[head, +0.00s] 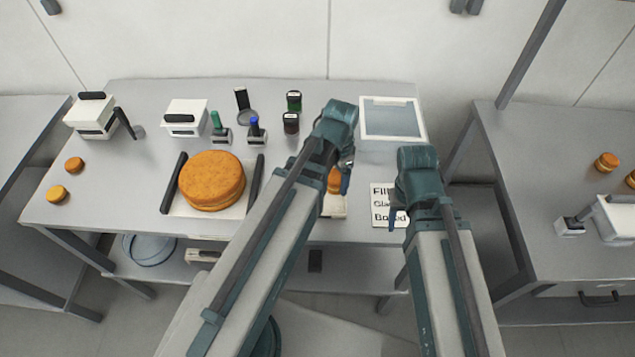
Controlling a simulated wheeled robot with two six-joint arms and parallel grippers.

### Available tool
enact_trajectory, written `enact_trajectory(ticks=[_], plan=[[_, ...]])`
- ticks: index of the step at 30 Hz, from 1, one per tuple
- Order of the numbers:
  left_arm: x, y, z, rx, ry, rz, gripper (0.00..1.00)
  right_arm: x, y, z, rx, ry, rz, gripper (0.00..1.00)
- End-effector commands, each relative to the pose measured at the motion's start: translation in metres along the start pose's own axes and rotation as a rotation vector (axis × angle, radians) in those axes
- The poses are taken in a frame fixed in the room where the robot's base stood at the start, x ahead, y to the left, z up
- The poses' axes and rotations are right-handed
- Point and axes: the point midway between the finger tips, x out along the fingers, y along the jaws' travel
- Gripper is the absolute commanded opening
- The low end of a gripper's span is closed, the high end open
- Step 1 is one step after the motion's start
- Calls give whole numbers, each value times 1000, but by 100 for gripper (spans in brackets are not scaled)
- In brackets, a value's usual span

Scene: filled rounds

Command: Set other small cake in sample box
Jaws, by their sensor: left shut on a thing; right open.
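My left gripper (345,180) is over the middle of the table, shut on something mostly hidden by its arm. An orange small cake (334,181) shows beside its fingers, most likely the thing held. Just below is a small pale box or card (335,207), partly hidden; I cannot tell whether the cake touches it. Two more small cakes lie at the table's left end, one orange-brown (74,164) and one yellower (57,194). My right gripper (405,205) is open near the printed sign; its fingers are mostly hidden. I cannot tell for sure which thing is the sample box.
A large orange cake (211,180) sits between two dark bars. A clear-topped white tray (392,119) stands at the back right. Stamps (254,131), jars (291,123) and white devices (185,118) line the back. A printed sign (383,206) lies at the front right. Another table (560,150) holds cakes.

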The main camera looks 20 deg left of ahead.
Motion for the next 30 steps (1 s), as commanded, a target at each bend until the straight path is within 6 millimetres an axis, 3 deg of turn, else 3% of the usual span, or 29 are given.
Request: enact_trajectory(ticks=[1,6,12,17,30], plan=[[-19,-21,-14,-42,0,0,52,-19,2,1,0,0,0,54],[-37,-59,-29,-148,0,0,52,-37,4,2,-1,0,0,54],[-39,-69,-31,-184,0,0,52,-39,4,2,-1,0,0,54],[-30,-68,-31,-183,0,0,52,-30,3,2,-1,0,0,54],[26,-68,-31,-182,0,0,52,26,-2,-2,0,0,0,54]])
